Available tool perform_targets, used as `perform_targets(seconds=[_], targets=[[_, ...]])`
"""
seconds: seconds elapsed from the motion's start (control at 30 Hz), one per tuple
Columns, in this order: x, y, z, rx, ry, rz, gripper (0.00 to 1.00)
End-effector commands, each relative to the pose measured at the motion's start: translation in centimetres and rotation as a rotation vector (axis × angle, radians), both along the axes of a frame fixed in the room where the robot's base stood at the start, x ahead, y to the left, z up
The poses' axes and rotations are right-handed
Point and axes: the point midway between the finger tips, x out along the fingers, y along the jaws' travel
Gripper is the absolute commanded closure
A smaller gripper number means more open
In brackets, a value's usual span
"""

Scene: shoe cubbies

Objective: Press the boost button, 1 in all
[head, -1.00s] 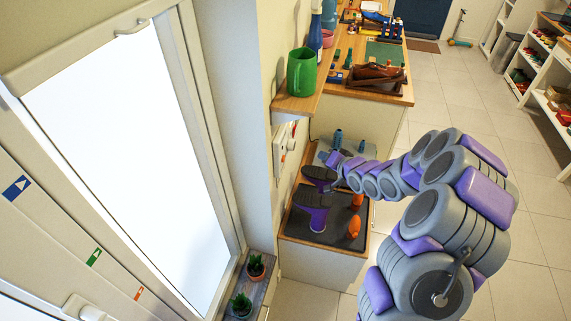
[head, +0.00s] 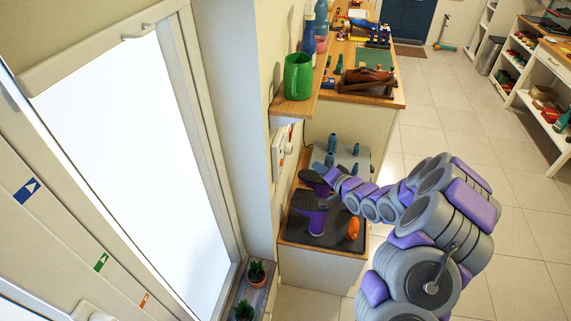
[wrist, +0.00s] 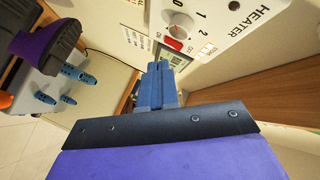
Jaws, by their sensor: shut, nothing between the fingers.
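A white heater panel (wrist: 220,22) fills the upper right of the wrist view, with the word HEATER, a round dial (wrist: 181,24) and the numbers 0, 1 and 2. The panel also shows edge-on on the wall in the head view (head: 283,146). My gripper (wrist: 161,68) is shut and empty, with its blue-grey fingertips just below the red button in the wrist view. I cannot tell whether they touch it.
Purple-and-black boots (head: 309,217) stand on a dark tray (head: 334,238) below the panel, with an orange item (head: 353,228) beside them. Blue pegs (wrist: 79,74) stick up from a grey unit. A shelf with a green mug (head: 298,76) juts out above.

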Motion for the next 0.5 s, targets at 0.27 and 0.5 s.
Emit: perform_targets(seconds=[0.27, 0.5], targets=[[1.1, 3.1, -0.5, 0.006, -0.002, 0.003, 1.0], [1.9, 5.5, -0.1, 0.009, 0.002, 0.004, 1.0]])
